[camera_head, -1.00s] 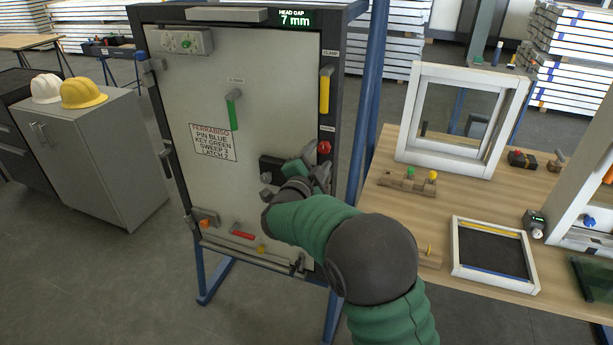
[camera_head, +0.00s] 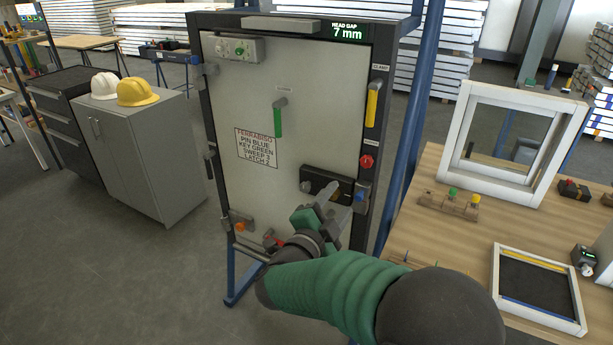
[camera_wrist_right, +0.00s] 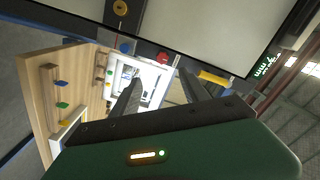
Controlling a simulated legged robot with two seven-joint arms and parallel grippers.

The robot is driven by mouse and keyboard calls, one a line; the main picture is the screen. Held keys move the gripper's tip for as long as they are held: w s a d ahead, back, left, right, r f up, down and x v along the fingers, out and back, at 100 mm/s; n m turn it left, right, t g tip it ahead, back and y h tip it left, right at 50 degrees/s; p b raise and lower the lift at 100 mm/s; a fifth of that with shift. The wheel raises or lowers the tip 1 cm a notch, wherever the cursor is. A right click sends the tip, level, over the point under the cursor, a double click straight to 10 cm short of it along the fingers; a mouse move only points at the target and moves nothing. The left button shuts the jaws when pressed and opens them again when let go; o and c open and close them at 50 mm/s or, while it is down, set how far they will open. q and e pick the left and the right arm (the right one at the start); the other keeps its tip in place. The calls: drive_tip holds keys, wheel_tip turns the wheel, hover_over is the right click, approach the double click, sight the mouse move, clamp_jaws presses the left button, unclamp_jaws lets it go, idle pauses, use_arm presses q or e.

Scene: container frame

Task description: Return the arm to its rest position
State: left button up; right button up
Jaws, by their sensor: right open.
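My right arm reaches in from the bottom right of the head view. Its gripper (camera_head: 335,200) is in front of the lower right part of the grey door panel (camera_head: 300,110), near a dark latch block (camera_head: 318,180) with a blue knob (camera_head: 360,196). In the right wrist view the two dark fingers (camera_wrist_right: 160,95) stand apart with nothing between them. From the head view I cannot tell whether the gripper touches the panel. My left gripper does not show.
A wooden workbench (camera_head: 455,240) stands at the right with a white window frame (camera_head: 515,140), a peg rail (camera_head: 448,203) and a framed tray (camera_head: 540,285). A grey cabinet (camera_head: 150,150) with a white and a yellow helmet (camera_head: 137,92) is at the left. Floor between is clear.

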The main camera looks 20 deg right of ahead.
drive_tip(key=a+f+n+y+p, duration=0.5)
drive_tip(key=a+f+n+y, duration=0.3)
drive_tip(key=n+y, duration=0.45)
drive_tip(key=s+f+n+g+p, duration=0.1)
drive_tip(key=s+f+n+g, duration=0.2)
drive_tip(key=s, duration=0.4)
drive_tip(key=s+f+n+g, duration=0.3)
drive_tip(key=s, duration=0.4)
drive_tip(key=s+f+n+g+y+p, duration=0.1)
drive_tip(key=s+f+n+g, duration=0.2)
drive_tip(key=s, duration=0.4)
drive_tip(key=shift+s+p, duration=0.2)
drive_tip(key=shift+p, duration=0.1)
drive_tip(key=shift+a, duration=0.1)
